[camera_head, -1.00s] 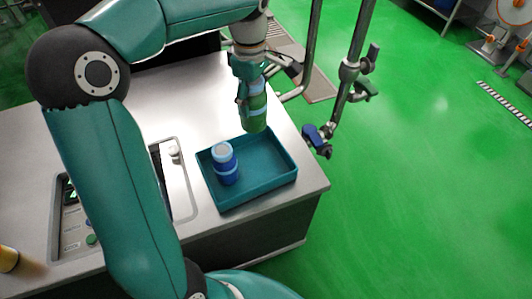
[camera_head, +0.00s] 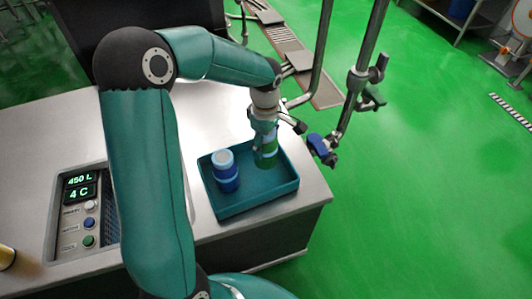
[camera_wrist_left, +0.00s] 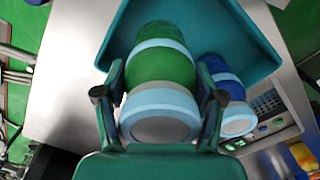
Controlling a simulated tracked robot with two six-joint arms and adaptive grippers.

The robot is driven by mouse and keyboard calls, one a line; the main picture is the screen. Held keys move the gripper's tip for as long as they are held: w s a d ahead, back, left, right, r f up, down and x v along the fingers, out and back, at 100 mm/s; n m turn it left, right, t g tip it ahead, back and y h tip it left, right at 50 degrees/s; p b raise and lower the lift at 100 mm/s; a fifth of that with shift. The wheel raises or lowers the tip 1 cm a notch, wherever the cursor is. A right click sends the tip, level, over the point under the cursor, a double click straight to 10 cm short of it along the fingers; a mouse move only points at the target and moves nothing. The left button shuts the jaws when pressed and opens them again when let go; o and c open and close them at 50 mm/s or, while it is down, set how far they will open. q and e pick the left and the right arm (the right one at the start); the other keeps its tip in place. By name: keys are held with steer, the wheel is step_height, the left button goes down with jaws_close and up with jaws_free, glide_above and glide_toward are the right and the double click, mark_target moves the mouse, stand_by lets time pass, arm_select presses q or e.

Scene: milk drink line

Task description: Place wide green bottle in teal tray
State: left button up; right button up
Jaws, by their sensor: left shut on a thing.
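The wide green bottle (camera_head: 266,154) has light blue bands and is upright at the teal tray (camera_head: 262,190), inside its outline. My left gripper (camera_head: 264,132) comes down from above and is shut on the bottle. In the left wrist view, the green bottle (camera_wrist_left: 160,68) sits between the two fingers (camera_wrist_left: 160,105), its pale cap end toward the camera. The teal tray's wall (camera_wrist_left: 258,35) shows beyond it. I cannot tell whether the bottle's base touches the tray floor. My right gripper is not in view.
A blue bottle (camera_head: 225,172) stands in the tray's left part; it also shows in the left wrist view (camera_wrist_left: 225,85). A control panel (camera_head: 82,215) lies left on the metal counter (camera_head: 205,225). A metal post with a clamp (camera_head: 358,80) rises right of the tray.

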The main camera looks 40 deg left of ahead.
mark_target(265, 153)
arm_select(q)
steer(key=shift+s+f, duration=0.1)
steer(key=shift+f, duration=2.15)
steer(key=o, duration=1.5)
step_height(265, 153, up, 12)
steer(key=shift+r, duration=0.1)
